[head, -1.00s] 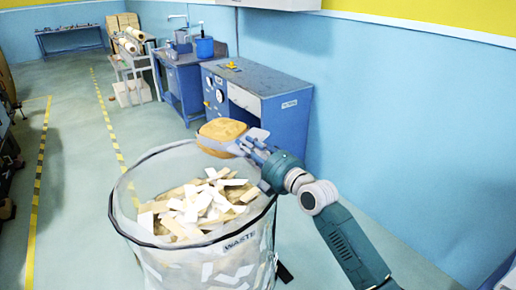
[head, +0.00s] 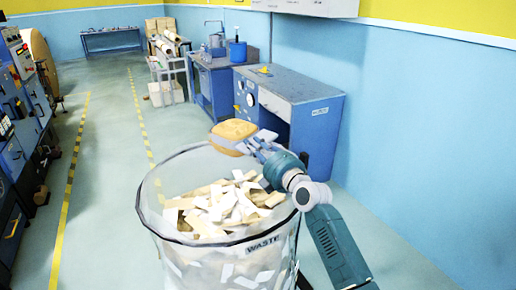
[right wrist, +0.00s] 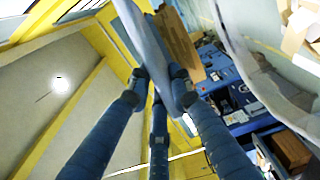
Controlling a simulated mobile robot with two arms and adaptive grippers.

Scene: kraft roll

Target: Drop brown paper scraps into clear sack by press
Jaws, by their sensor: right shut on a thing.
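The clear sack (head: 222,262), labelled WASTE, hangs from a dark round rim in the lower middle of the head view. White and tan scraps (head: 225,208) fill it well up. My right gripper (head: 262,146) is above the sack's far right rim. It is shut on a pale grey strip with a rounded brown paper wad (head: 234,129) at its end. In the right wrist view the fingers (right wrist: 165,85) pinch the grey strip (right wrist: 150,45), and a brown piece (right wrist: 178,40) shows behind it. My left gripper is not in view.
A blue desk (head: 318,120) stands behind the sack, with a blue workbench (head: 216,85) beyond. Machines with control panels (head: 25,120) line the left edge. The floor (head: 110,210) left of the sack is clear, with yellow lines. A blue wall closes the right side.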

